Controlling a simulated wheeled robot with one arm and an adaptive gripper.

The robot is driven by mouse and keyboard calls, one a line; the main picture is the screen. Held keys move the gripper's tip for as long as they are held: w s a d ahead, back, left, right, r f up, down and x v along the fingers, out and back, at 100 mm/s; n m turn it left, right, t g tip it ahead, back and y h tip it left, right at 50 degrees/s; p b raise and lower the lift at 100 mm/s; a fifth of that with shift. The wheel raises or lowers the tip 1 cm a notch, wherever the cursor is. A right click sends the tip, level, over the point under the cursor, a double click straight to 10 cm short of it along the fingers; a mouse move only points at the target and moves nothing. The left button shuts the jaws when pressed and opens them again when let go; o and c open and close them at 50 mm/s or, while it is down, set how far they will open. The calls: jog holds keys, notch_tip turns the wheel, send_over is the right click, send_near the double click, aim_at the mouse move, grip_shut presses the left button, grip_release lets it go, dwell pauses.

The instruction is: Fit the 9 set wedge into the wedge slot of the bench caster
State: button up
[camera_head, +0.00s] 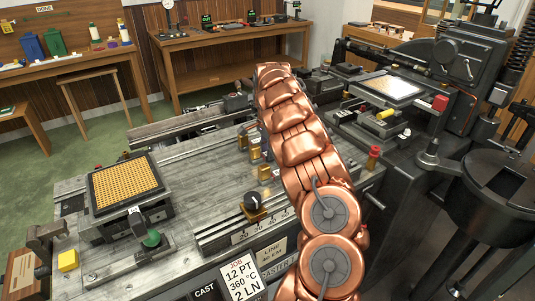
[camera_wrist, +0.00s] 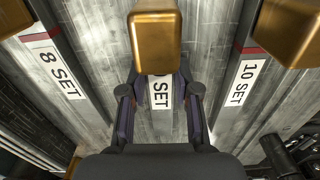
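In the wrist view my gripper (camera_wrist: 159,85) is open, its two dark fingers on either side of the middle wedge. This wedge has a brass block (camera_wrist: 155,38) and a white label (camera_wrist: 160,92) on which "SET" shows; its number is hidden behind the block. Gaps show between the fingers and the labelled bar. The 8 set wedge (camera_wrist: 57,70) lies to the left and the 10 set wedge (camera_wrist: 238,83) to the right. In the head view, brass blocks (camera_head: 254,149) show on the bench caster (camera_head: 205,165) beside my copper arm. I cannot make out my gripper or the wedge slot there.
A yellow-celled matrix case (camera_head: 125,185) sits at the left of the caster. Dark machinery (camera_head: 460,70) and a round pot (camera_head: 500,180) stand at right. Work tables (camera_head: 215,40) stand behind, with open green floor between.

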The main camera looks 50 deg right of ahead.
grip_shut()
jog(key=shift+r, duration=0.1)
